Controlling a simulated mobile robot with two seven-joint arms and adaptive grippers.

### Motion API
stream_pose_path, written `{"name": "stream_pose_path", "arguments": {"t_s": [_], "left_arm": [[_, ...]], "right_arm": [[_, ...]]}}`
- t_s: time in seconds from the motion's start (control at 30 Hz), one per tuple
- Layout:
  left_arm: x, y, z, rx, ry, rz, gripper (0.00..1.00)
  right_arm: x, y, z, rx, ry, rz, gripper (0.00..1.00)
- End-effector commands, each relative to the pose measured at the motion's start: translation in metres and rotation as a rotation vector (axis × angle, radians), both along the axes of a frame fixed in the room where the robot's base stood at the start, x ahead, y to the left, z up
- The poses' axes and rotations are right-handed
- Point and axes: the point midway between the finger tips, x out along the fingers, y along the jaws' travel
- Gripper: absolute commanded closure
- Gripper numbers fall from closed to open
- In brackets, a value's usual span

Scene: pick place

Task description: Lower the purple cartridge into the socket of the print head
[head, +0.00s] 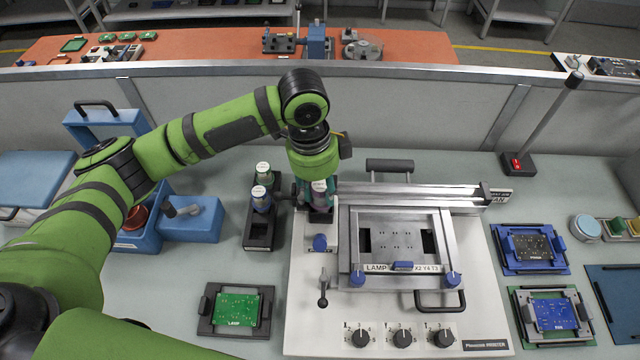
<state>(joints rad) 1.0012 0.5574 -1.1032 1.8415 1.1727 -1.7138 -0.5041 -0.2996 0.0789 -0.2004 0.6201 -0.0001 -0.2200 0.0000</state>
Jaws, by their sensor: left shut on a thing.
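The purple cartridge (319,188) is upright with a pale cap, between the fingers of my left gripper (317,192). My left gripper points down and is shut on it. The cartridge is over the print head (320,215) at the left end of the printer's rail. The socket is hidden under the cartridge and fingers, so I cannot tell whether the cartridge's lower end is inside it or just above. My right gripper is not in view.
A dark rack (259,232) with two other cartridges (262,198) stands close left of the printer (440,318). A blue bin (190,222) is further left. A green board (236,308) lies in front. Blue board trays (530,248) are at the right.

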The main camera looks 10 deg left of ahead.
Motion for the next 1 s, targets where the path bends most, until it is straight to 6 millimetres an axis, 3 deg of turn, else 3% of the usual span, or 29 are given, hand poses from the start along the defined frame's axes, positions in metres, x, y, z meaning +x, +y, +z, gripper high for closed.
{"name": "stream_pose_path", "arguments": {"t_s": [0.2,0.23,0.3,0.53,0.63,1.0], "left_arm": [[0.0003,0.0,0.0007,-0.001,-0.001,0.0,1.0],[0.0003,0.0,0.0007,0.0,-0.001,0.0,0.6],[0.0003,0.0,0.0007,-0.001,-0.001,0.0,0.36],[0.0001,-0.0001,0.0005,0.0,-0.001,0.0,0.36],[-0.0002,0.0002,-0.0002,0.001,0.001,0.0,0.54],[0.0,0.0001,0.0018,0.0,0.0,0.0,0.54]], "right_arm": [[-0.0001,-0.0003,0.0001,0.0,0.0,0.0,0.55],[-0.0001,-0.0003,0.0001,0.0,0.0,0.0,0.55],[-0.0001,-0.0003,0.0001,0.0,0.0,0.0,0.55],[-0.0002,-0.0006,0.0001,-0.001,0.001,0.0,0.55],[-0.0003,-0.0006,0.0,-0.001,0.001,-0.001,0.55],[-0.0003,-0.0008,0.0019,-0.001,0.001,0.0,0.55]]}}
